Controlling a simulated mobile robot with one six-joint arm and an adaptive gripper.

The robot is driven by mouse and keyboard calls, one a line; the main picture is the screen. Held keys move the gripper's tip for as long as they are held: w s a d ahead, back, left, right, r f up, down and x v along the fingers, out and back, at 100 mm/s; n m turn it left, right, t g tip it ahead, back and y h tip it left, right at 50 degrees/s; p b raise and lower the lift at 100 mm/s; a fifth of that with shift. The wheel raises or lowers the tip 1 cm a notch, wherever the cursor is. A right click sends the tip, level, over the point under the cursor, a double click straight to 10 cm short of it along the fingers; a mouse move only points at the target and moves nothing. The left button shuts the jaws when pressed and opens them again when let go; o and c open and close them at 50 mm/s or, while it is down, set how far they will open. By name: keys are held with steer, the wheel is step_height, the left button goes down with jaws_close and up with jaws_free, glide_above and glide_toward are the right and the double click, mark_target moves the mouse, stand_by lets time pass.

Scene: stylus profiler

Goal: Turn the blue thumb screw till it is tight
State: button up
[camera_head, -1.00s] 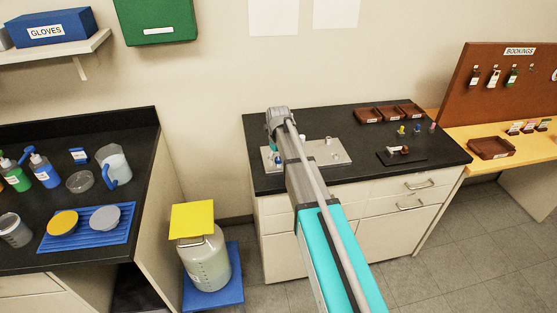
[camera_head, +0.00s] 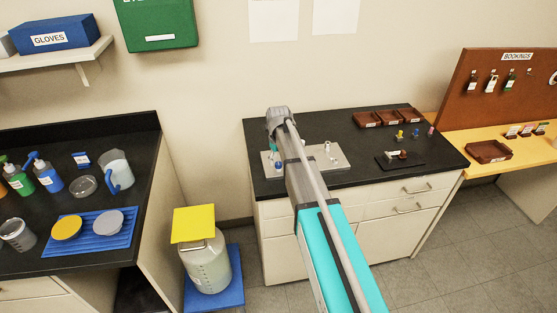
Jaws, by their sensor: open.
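A light grey plate (camera_head: 342,160) lies on the black-topped bench, partly hidden behind my arm. A small blue part (camera_head: 278,167), probably the blue thumb screw, shows at the plate's left end beside my arm. It is too small to make out its shape or how tight it is. My arm reaches over the plate, with its grey wrist above the left end.
Small white posts (camera_head: 327,147) stand on the plate's right part. Reddish-brown trays (camera_head: 367,119) line the bench's back edge, and a dark mat (camera_head: 402,165) with a small device lies at right.

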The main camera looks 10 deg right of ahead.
mark_target(279, 165)
steer(key=shift+r+p, duration=1.95)
steer(key=shift+r, duration=0.3)
steer(key=shift+s, duration=0.1)
steer(key=shift+s+n, duration=0.4)
steer(key=shift+n, duration=0.1)
steer(key=s+n, duration=2.5)
steer(key=n, duration=0.6)
steer(key=shift+d, duration=0.1)
